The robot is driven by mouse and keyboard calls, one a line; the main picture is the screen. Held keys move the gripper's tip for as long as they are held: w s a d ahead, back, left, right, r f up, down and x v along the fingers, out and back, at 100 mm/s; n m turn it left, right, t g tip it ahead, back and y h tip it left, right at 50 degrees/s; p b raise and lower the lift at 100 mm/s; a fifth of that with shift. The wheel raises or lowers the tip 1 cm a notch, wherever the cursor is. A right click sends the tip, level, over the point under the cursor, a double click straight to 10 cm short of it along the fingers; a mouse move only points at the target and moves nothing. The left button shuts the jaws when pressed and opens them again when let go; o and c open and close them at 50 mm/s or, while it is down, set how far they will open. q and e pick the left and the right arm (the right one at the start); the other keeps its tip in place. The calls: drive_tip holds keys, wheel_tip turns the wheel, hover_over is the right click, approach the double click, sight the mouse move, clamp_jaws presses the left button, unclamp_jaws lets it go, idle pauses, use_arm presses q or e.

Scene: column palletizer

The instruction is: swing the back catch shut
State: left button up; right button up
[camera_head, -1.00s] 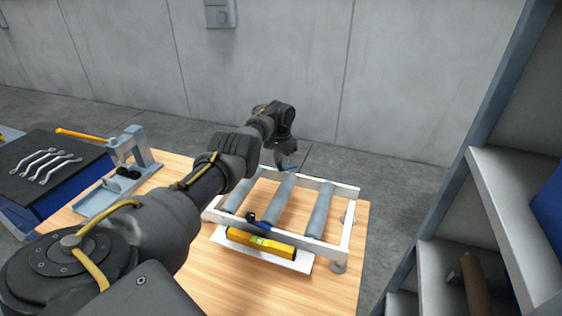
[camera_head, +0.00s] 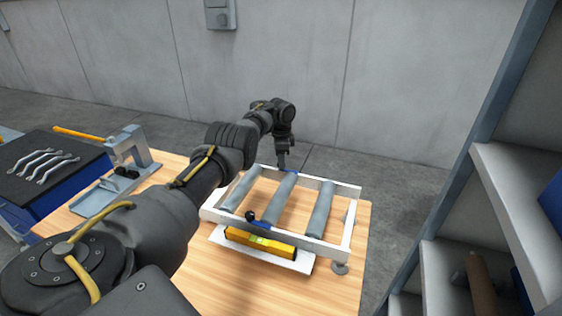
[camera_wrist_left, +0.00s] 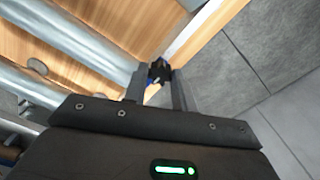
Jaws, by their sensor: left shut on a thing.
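The roller frame (camera_head: 338,248) has white rails and several grey rollers, and sits on the wooden table. The back catch (camera_head: 291,171) is a small blue lever at the far rail, mostly hidden by my gripper, and appears to lie about along the rail. My left gripper (camera_head: 282,165) points down at the far rail and is shut on the catch's black knob (camera_wrist_left: 158,72), which shows between the fingertips in the left wrist view. The front catch (camera_head: 262,223), blue with a black knob, is on the near rail. My right gripper is out of view.
A yellow spirit level (camera_head: 260,243) lies at the near side of the frame. A grey clamp stand (camera_head: 128,165) and a dark-topped blue cabinet with wrenches (camera_head: 45,165) are on the left. A shelf rack (camera_head: 495,200) stands at the right.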

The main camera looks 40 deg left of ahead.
use_arm(q)
drive_tip(key=shift+m, duration=0.3)
drive_tip(key=o, duration=1)
wheel_tip(320, 180, up, 11)
drive_tip(key=shift+f+b, duration=0.1)
drive_tip(key=shift+b, duration=1)
drive_tip(key=shift+a, duration=0.1)
